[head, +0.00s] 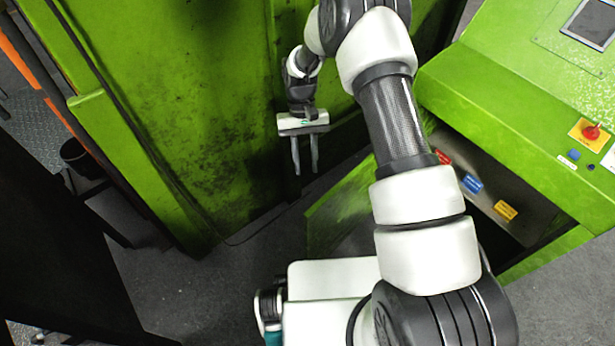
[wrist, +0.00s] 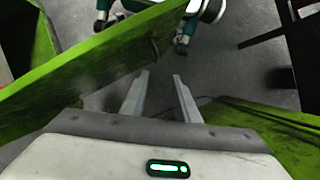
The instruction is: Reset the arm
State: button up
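My gripper (head: 304,172) hangs pointing down in front of the green press wall (head: 190,100) in the head view. Its two fingers are apart with nothing between them. The wrist view also shows the gripper (wrist: 160,77) with parted, empty fingers. My white and dark arm is bent, reaching up and then over to the left in the head view. A green door-like panel (wrist: 85,75) lies across the wrist view, beyond and left of the fingers. It also shows in the head view (head: 325,215), below and right of the gripper.
A green control cabinet (head: 510,110) with a red stop button (head: 592,132) stands at right. Below it is an open compartment with red, blue (head: 472,184) and yellow (head: 505,210) pieces. Dark grey floor (head: 200,285) is clear at lower left, beside a black structure (head: 50,230).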

jog(key=shift+v, duration=0.9)
